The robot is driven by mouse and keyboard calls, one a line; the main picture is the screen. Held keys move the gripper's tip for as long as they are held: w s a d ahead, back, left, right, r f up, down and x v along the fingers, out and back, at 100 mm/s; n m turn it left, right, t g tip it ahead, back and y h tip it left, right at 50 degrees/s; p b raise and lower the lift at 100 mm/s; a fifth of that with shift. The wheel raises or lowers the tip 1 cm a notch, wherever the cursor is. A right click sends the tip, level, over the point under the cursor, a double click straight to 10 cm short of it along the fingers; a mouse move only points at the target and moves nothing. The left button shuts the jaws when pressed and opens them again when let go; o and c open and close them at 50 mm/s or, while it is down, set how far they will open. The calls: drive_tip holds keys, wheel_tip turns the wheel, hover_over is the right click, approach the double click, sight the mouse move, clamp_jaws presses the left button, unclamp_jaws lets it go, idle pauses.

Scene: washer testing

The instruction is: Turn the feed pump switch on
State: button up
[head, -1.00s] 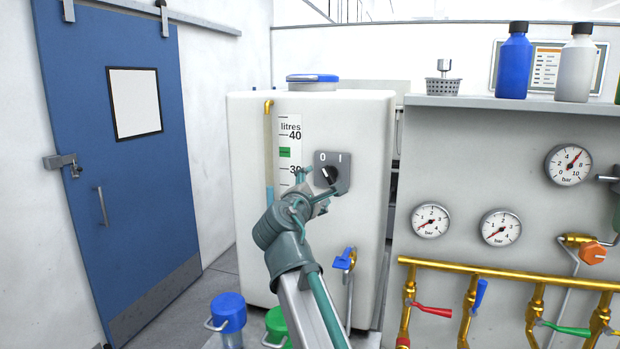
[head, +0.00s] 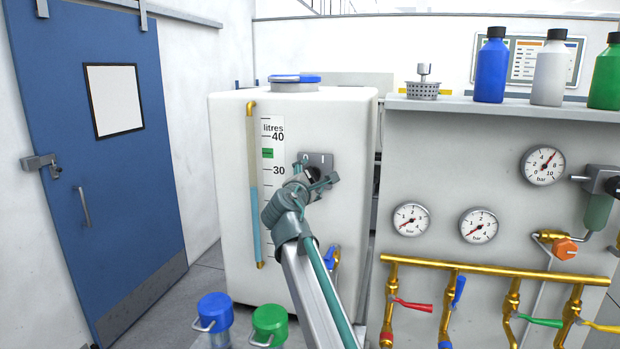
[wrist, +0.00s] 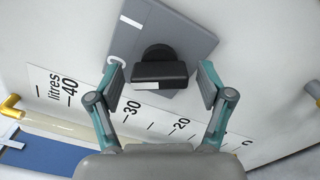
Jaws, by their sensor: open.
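The feed pump switch is a black rotary knob (wrist: 160,73) on a grey plate (head: 323,160) marked 0 and I, on the front of the white tank. In the head view my gripper (head: 315,177) is right in front of the plate and hides much of the knob. In the wrist view my gripper (wrist: 161,79) is open, with one finger on each side of the knob. Gaps show between the fingers and the knob, so I see no grip on it. A small white mark shows on the knob, but which label it points to is hard to tell.
The white tank (head: 230,200) has a litres scale (head: 267,200) and sight tube left of the switch. A blue-handled valve (head: 334,257) is below. The gauge panel (head: 440,170) with brass pipes stands right. Blue (head: 215,308) and green-lidded (head: 269,322) containers sit low in front.

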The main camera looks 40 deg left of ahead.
drive_tip(key=c, duration=1.2)
drive_tip(key=shift+o, duration=0.2)
drive_tip(key=shift+f+m+b, duration=0.1)
drive_tip(key=shift+m+b, duration=0.2)
drive_tip(key=shift+b, duration=0.35)
drive_tip(key=shift+f+m+b, duration=0.1)
drive_tip(key=shift+m+b, duration=0.3)
drive_tip(key=shift+b, duration=0.45)
drive_tip(key=m+b, duration=0.4)
drive_tip(key=b, duration=0.2)
drive_tip(key=m+b, duration=0.3)
drive_tip(key=b, duration=0.1)
drive_tip(key=shift+m+b, duration=0.3)
drive_tip(key=shift+b, duration=0.05)
drive_tip(key=m+b, duration=0.3)
drive_tip(key=shift+r, duration=0.3)
